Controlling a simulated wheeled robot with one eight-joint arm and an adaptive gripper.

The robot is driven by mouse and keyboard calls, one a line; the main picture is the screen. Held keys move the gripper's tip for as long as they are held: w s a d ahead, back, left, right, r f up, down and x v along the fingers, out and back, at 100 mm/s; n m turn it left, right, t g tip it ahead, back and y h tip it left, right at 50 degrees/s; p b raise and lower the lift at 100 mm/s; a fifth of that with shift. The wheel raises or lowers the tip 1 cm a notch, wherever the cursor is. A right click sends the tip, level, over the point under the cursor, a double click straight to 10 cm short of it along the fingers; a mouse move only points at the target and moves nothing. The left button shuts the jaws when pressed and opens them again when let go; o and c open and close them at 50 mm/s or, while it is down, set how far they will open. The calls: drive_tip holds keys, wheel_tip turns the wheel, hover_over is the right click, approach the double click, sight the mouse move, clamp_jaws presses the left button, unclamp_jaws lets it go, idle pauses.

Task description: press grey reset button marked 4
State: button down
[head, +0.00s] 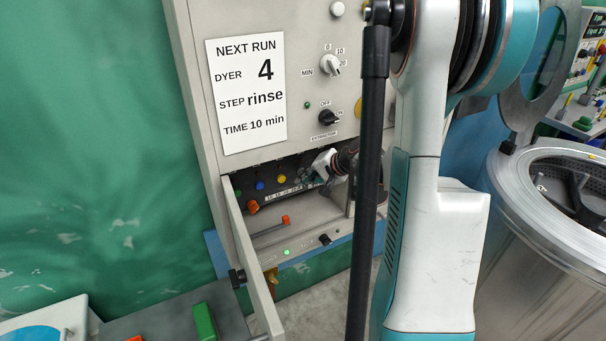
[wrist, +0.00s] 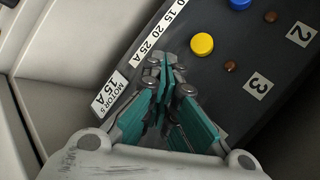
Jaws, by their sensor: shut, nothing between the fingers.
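My gripper (wrist: 165,72) is shut and empty, its teal fingers together in front of the dark button panel (wrist: 290,125). In the head view my gripper (head: 311,178) reaches into the open compartment below the control panel, at the right end of the button row. No grey button marked 4 can be made out. The labels 2 (wrist: 302,34) and 3 (wrist: 258,86) show beside small brown buttons; the panel beyond 3 is partly hidden behind my gripper. I cannot tell whether the fingertips touch the panel.
A yellow button (wrist: 202,44) and a blue button (wrist: 239,3) sit near the fingers. An open door (head: 247,262) bounds the compartment at left. A card (head: 247,95) reads dyer 4, rinse, 10 min.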

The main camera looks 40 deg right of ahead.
drive_tip(key=shift+s, duration=0.1)
drive_tip(key=shift+s+a, duration=0.2)
drive_tip(key=shift+s, duration=0.55)
drive_tip(key=shift+s, duration=0.1)
drive_tip(key=shift+s+a+b, duration=0.1)
drive_tip(key=shift+s+a, duration=0.1)
drive_tip(key=shift+s, duration=0.6)
drive_tip(key=shift+s+a+b, duration=0.15)
drive_tip(key=shift+s+a, duration=0.05)
drive_tip(key=shift+s, duration=0.55)
drive_tip(key=shift+s+a+b, duration=0.1)
drive_tip(key=shift+s+a, duration=0.1)
drive_tip(key=shift+s, duration=0.6)
